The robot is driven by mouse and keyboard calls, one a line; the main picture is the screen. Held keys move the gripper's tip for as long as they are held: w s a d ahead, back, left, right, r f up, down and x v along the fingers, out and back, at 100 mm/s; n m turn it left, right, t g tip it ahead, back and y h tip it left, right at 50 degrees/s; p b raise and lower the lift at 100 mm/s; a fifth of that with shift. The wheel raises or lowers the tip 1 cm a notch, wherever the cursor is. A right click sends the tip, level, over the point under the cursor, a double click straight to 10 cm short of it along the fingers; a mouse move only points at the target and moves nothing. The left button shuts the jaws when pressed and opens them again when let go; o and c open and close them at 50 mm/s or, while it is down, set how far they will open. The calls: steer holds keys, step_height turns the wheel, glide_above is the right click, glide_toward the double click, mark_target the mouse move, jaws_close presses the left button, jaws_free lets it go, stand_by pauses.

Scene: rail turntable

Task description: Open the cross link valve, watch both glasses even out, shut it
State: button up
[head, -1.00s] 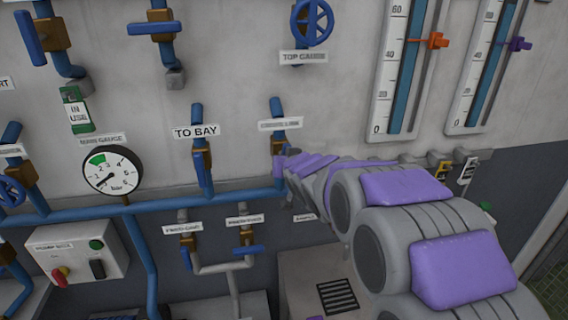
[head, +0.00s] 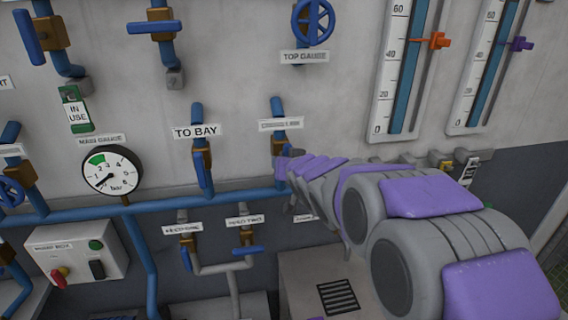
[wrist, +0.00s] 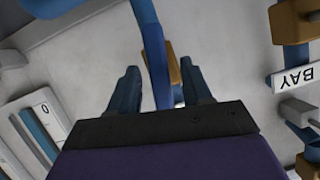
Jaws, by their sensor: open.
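The cross link valve (head: 279,139) is on the wall under its label, a brass body on a blue pipe. My arm's end covers its lower part in the head view, so its handle position is unclear there. In the wrist view my gripper (wrist: 160,84) is open, with a blue bar (wrist: 154,55) running between its two fingers and brass (wrist: 175,72) behind. Contact cannot be told. The left glass (head: 408,80) and right glass (head: 486,75) hold blue columns running up past the picture's top, so their levels are hidden. An orange marker (head: 437,41) and purple marker (head: 520,44) sit on them.
The TO BAY valve (head: 202,165) is close on the left, its label (wrist: 297,76) near my gripper in the wrist view. The main gauge (head: 112,170) and a switch box (head: 75,255) are further left. A blue pipe (head: 160,203) runs below the valves.

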steer(key=v, duration=1.4)
steer(key=shift+s+b, duration=0.3)
steer(key=shift+s, duration=0.1)
steer(key=shift+d+r, duration=0.1)
steer(key=s+d+f+g+h+b, duration=0.2)
steer(key=s+d+f, duration=0.2)
steer(key=f, duration=0.3)
steer(key=s+d+f+g+h+b, duration=0.1)
steer(key=s+d+f+g+b, duration=0.1)
steer(key=s+d+f, duration=0.3)
steer(key=s+d+f+g+b, duration=0.1)
steer(key=s+f+g+b, duration=0.1)
steer(key=s+f, duration=0.4)
steer(key=s+d+f+m+g+h+b, duration=0.1)
steer(key=s+f+g, duration=0.4)
steer(key=s, duration=0.6)
steer(key=s+d+f+g+b, duration=0.3)
steer(key=s+f+b, duration=0.1)
steer(key=s+f, duration=0.3)
steer(key=shift+s+f+m+g+h, duration=0.3)
steer(key=shift+s+m, duration=0.1)
steer(key=shift+s, duration=0.85)
steer(key=shift+d, duration=0.1)
stand_by(1.2)
